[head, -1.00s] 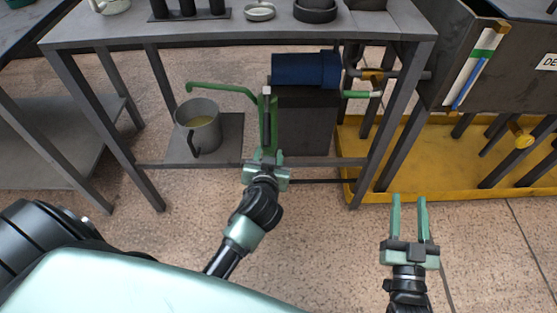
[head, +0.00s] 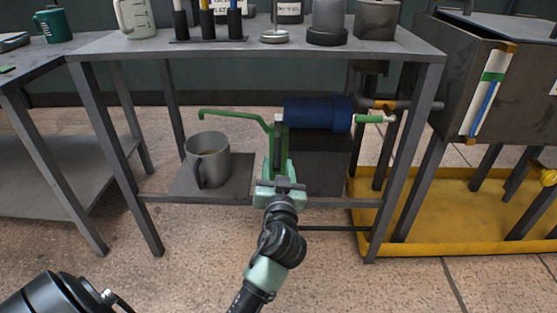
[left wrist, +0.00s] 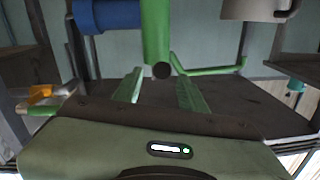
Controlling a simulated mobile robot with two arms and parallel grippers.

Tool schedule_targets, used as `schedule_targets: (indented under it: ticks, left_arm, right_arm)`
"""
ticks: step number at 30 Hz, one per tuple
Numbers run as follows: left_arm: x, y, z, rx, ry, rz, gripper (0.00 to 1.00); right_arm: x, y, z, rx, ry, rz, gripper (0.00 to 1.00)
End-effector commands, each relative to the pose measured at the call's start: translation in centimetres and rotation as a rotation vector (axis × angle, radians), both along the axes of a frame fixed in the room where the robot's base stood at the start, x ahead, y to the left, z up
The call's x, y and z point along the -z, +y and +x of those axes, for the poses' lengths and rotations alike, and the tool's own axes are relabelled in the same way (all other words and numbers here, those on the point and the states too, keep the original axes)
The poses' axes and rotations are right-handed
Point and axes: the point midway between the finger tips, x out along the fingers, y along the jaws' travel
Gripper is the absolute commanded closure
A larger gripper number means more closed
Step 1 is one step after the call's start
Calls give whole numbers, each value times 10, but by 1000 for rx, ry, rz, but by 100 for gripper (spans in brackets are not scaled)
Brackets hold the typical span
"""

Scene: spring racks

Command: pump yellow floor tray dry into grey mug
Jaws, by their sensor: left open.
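The yellow floor tray (head: 475,241) lies on the floor at the right, under the dark tank. The grey mug (head: 209,158) stands upright on the low shelf, with some pale yellowish liquid in it. It shows partly in the left wrist view (left wrist: 240,10). The pump has a blue cylinder (head: 318,113) on a dark block and a green spout (head: 232,115) that reaches toward the mug. My left gripper (head: 279,170) is open at the upright green part (left wrist: 155,30) of the pump. That part appears between the two fingers; contact cannot be told. My right gripper is out of view.
The low shelf (head: 180,187) hangs between the bench legs, which flank my left arm. The bench top (head: 250,45) holds several vessels. An orange fitting (head: 385,104) and a green-ended pipe (head: 370,118) stick out right of the blue cylinder. The floor in front is clear.

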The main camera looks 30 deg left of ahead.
Motion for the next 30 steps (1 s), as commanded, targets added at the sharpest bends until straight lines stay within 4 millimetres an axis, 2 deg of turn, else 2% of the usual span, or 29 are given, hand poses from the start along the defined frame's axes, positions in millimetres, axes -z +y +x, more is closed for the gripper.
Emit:
schedule_targets:
  ticks: [3, 9, 20, 24, 25, 30]
  left_arm:
    - [0, 13, 17, -1, -1, 4, 59]
    - [1, 26, 36, -1, 0, 1, 59]
    - [1, 30, 41, 0, 2, 0, 59]
    - [1, 30, 41, 0, 2, 0, 98]
    - [1, 30, 41, 0, 2, 0, 100]
    - [1, 29, 41, 0, 2, 0, 100]
  right_arm:
    - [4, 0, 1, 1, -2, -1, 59]
    - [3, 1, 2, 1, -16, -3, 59]
    - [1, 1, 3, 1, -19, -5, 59]
    - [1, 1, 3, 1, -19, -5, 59]
    - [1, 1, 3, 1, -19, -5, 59]
    - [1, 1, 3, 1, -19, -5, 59]
